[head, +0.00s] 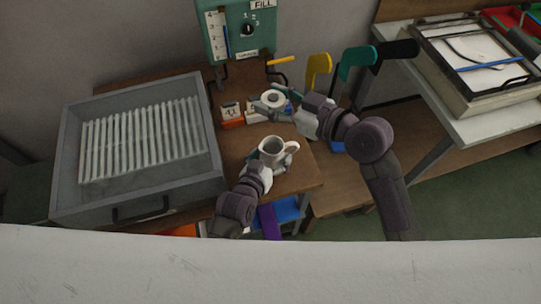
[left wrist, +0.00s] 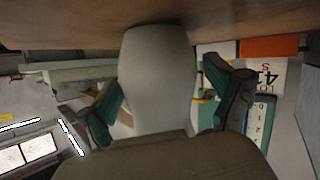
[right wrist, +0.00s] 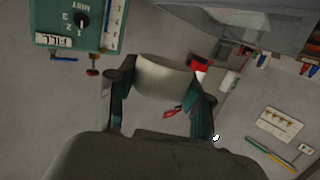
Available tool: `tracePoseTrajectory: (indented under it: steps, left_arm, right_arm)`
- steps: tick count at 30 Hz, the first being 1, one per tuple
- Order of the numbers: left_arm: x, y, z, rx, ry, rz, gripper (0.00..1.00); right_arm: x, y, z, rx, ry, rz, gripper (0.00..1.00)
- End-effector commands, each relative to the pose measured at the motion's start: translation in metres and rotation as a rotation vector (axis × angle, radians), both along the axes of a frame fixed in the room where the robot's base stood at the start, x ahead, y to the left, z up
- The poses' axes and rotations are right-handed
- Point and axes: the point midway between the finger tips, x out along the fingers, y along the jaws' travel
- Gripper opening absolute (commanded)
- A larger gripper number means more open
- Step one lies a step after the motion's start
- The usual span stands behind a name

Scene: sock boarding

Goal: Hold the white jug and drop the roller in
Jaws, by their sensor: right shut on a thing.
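The white jug (head: 273,150) stands upright near the front edge of the brown table, its handle to the right and its mouth up. My left gripper (head: 262,167) is at the jug's near side. In the left wrist view its fingers lie on both sides of the jug (left wrist: 158,80), very close to its wall; I cannot tell whether they press on it. My right gripper (head: 270,102) is shut on the white roller (head: 273,98), a short cylinder with a dark centre, held above the table behind the jug. The roller also shows between the fingers in the right wrist view (right wrist: 165,76).
A grey tray (head: 72,150) with white ribs fills the table's left side. A green FILL panel (head: 240,40) stands at the back. Yellow, green and black paddles (head: 318,66) stand at the right.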

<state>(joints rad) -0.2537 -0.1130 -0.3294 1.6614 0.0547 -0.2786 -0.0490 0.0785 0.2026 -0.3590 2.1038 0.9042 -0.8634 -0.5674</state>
Motion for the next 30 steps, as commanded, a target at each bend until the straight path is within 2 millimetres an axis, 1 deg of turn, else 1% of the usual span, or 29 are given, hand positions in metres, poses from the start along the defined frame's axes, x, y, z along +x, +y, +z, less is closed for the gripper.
tracePoseTrajectory:
  steps: [1, 8, 9, 10, 14, 30]
  left_arm:
    - [0.0, 0.0, 0.0, 0.0, 0.0, 0.0, 0.77]
    - [0.0, 0.0, 0.0, 0.001, 0.001, -0.001, 0.38]
    - [0.0, 0.0, 0.0, 0.001, 0.001, -0.001, 0.32]
    - [0.0, 0.0, 0.0, 0.001, 0.001, -0.001, 0.3]
    - [0.0, 0.0, 0.0, 0.001, 0.001, -0.001, 0.3]
    - [0.0, 0.0, 0.0, 0.001, 0.001, -0.001, 0.3]
  right_arm:
    - [0.0, 0.0, 0.0, 0.001, -0.001, 0.0, 0.14]
    - [0.0, 0.0, 0.0, 0.001, -0.001, 0.0, 0.14]
    - [0.0, 0.0, 0.0, 0.001, -0.001, 0.0, 0.14]
    - [0.0, 0.0, 0.0, 0.001, -0.001, 0.0, 0.14]
    - [0.0, 0.0, -0.003, -0.001, 0.001, 0.001, 0.14]
    - [0.0, 0.0, -0.04, -0.001, 0.002, 0.001, 0.14]
